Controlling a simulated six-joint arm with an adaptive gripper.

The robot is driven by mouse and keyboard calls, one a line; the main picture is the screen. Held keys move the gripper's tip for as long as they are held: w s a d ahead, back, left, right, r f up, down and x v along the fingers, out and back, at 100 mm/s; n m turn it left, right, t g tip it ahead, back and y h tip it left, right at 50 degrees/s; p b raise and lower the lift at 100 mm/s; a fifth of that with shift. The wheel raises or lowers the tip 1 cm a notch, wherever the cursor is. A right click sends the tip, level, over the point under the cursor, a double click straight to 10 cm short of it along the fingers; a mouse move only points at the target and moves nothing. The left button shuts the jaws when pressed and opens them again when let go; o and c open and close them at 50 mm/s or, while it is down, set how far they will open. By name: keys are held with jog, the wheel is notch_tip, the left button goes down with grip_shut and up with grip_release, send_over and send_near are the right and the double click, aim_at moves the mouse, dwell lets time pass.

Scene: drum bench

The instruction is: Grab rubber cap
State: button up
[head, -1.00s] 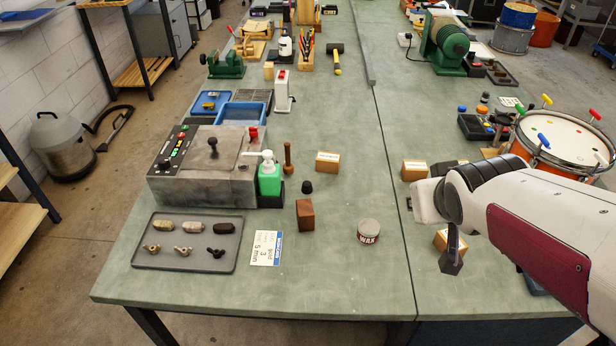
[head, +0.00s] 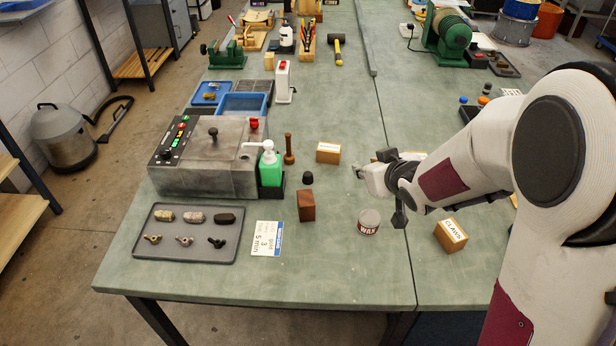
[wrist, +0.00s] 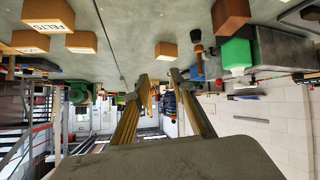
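The rubber cap (head: 308,178) is a small black piece standing on the green bench, just behind a reddish-brown block (head: 306,206) and right of the green pump bottle (head: 270,168). In the wrist view, which is upside down, the dark cap (wrist: 195,36) shows near the top, right of centre. My gripper (head: 357,173) is to the right of the cap, apart from it and above the bench. In the wrist view the two fingers of my gripper (wrist: 159,77) are spread with nothing between them.
A wax tin (head: 369,222) stands in front of my gripper. A claws box (head: 451,235) is to the right. The bench between cap and gripper looks clear.

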jog(key=a+f+y, duration=0.1)
jog(key=a+f, duration=0.1)
jog(key=w+a+f+n+y, duration=0.1)
jog(key=a+f, duration=0.1)
jog(key=f, duration=0.1)
jog(key=w+a+f+y, duration=0.1)
jog(key=a+f, duration=0.1)
jog(key=a, duration=0.1)
jog(key=shift+w+f+n+y, duration=0.25)
jog(key=shift+f+n+y, duration=0.05)
jog(key=shift+f, duration=0.1)
jog(key=shift+a+f, duration=0.25)
jog(key=shift+a, duration=0.1)
send_near(309, 175)
jog(key=shift+x, duration=1.5)
jog(key=shift+d, duration=0.1)
jog(key=shift+x, duration=3)
